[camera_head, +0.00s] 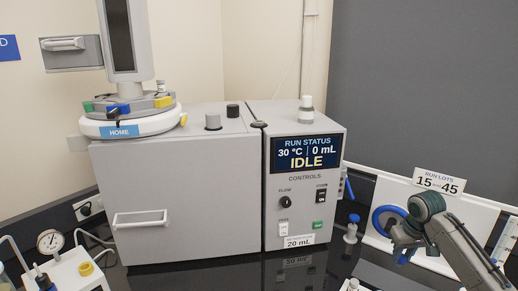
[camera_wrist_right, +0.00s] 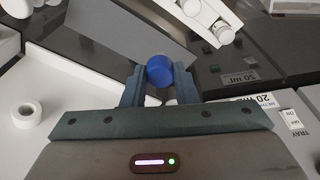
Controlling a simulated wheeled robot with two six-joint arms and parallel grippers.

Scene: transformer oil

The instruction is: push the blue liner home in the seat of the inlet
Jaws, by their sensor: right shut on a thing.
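My right gripper (camera_head: 404,243) is low at the right of the head view, in front of a white board. In the right wrist view, its two fingers (camera_wrist_right: 159,78) are shut on a small round blue piece (camera_wrist_right: 159,68), which looks like the blue liner. A bit of blue (camera_head: 403,257) also shows below the gripper in the head view. I cannot make out the inlet's seat for certain in either view. My left gripper is not in view.
A grey machine (camera_head: 180,190) with a control panel (camera_head: 305,153) reading IDLE fills the middle. A blue ring (camera_head: 380,217) is on the white board (camera_head: 480,209) beside my right gripper. A blue-topped bottle (camera_head: 351,229) stands between machine and board. A gauge (camera_head: 50,240) is at left.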

